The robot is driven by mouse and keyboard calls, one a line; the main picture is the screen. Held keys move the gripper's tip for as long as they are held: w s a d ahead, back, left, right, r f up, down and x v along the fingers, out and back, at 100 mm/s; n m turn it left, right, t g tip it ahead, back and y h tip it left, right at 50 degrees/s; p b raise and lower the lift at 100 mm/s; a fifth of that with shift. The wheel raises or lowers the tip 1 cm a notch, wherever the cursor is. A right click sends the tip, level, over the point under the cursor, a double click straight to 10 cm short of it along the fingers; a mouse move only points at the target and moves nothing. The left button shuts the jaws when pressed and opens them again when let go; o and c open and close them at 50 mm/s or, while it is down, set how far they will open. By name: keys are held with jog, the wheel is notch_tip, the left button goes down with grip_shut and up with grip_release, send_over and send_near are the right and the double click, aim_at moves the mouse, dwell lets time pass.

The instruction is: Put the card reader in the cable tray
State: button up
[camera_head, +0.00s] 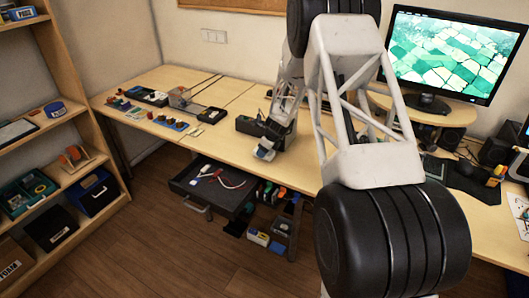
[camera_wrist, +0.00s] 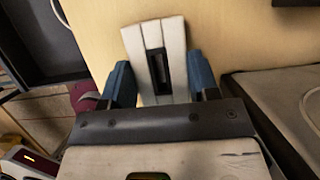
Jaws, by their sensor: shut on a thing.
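My gripper (camera_wrist: 160,85) has its two blue-padded fingers closed on a white block with a dark slot, which looks like the card reader (camera_wrist: 151,35). In the head view my gripper (camera_head: 266,149) is low over the front edge of the desk. The arm and fingers partly hide the block there.
An open dark drawer (camera_head: 182,186) holding white and red cables juts out below the desk (camera_head: 226,140). A monitor (camera_head: 455,50) stands at the right. My arm hides part of the desk.

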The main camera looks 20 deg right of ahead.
jog(key=shift+r, duration=0.5)
jog(key=shift+s+r, duration=0.15)
jog(key=shift+r, duration=0.8)
jog(key=s+a+r, duration=0.1)
jog(key=s, duration=1.4)
jog(key=shift+s+a+r, duration=0.15)
jog(key=shift+s+a, duration=0.15)
jog(key=shift+a, duration=0.05)
jog(key=n+g+y, duration=0.1)
jog(key=n+g, duration=0.2)
jog(key=n, duration=0.6)
send_over(224, 195)
notch_tip(224, 195, down, 3)
jog(key=shift+s+a+f, duration=0.1)
jog(key=shift+f, duration=0.1)
jog(key=shift+f, duration=0.1)
jog(key=shift+f, duration=3)
